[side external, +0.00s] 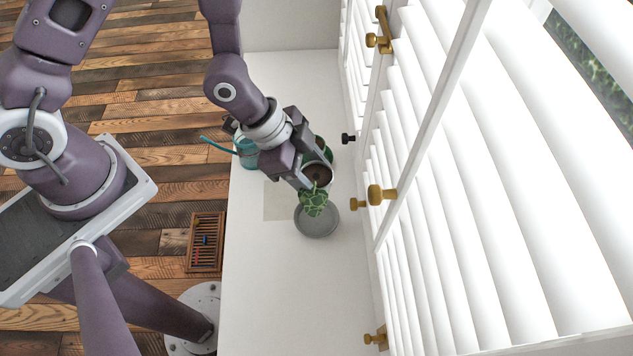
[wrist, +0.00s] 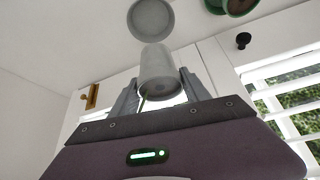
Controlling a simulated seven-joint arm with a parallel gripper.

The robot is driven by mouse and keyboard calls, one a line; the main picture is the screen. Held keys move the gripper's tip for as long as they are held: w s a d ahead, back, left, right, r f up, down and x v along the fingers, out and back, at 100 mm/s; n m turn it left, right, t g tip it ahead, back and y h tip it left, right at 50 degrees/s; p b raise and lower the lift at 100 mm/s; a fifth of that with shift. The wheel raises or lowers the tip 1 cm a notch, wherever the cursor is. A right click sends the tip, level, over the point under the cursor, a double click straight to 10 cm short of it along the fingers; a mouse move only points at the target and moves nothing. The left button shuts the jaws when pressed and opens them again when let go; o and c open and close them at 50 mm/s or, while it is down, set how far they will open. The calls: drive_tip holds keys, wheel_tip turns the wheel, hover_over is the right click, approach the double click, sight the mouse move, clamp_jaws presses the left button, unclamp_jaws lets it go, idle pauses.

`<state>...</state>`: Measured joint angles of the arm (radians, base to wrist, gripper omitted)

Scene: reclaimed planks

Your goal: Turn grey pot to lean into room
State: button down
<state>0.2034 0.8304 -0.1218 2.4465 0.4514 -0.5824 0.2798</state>
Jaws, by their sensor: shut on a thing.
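The grey pot (wrist: 158,75) is between the two fingers of my gripper (wrist: 160,95) in the wrist view. In the side view my gripper (side external: 317,172) is shut on it, and its dark soil (side external: 318,174) shows inside the rim. The plant's green leaves (side external: 313,203) spread from the pot toward the camera side and overlap the saucer in the picture. The round grey saucer (side external: 317,223) lies on the white sill, with no pot standing on it. It also shows in the wrist view (wrist: 151,19), apart from the pot's base.
A green pot (wrist: 236,5) stands close by, partly hidden behind my gripper in the side view. A teal watering can (side external: 247,153) is to the left. White shutters (side external: 385,215) with brass knobs line the right. The near sill (side external: 290,300) is clear. An abacus (side external: 206,243) lies beyond its left edge.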

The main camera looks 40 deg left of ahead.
drive_tip(key=shift+r, duration=0.6)
drive_tip(key=shift+f, duration=0.1)
wheel_tip(320, 180, down, 9)
drive_tip(key=m+g, duration=0.1)
drive_tip(key=m, duration=0.1)
drive_tip(key=m+g+h, duration=0.1)
drive_tip(key=m, duration=0.2)
drive_tip(key=shift+f, duration=1.65)
drive_tip(key=shift+c, duration=2.2)
unclamp_jaws()
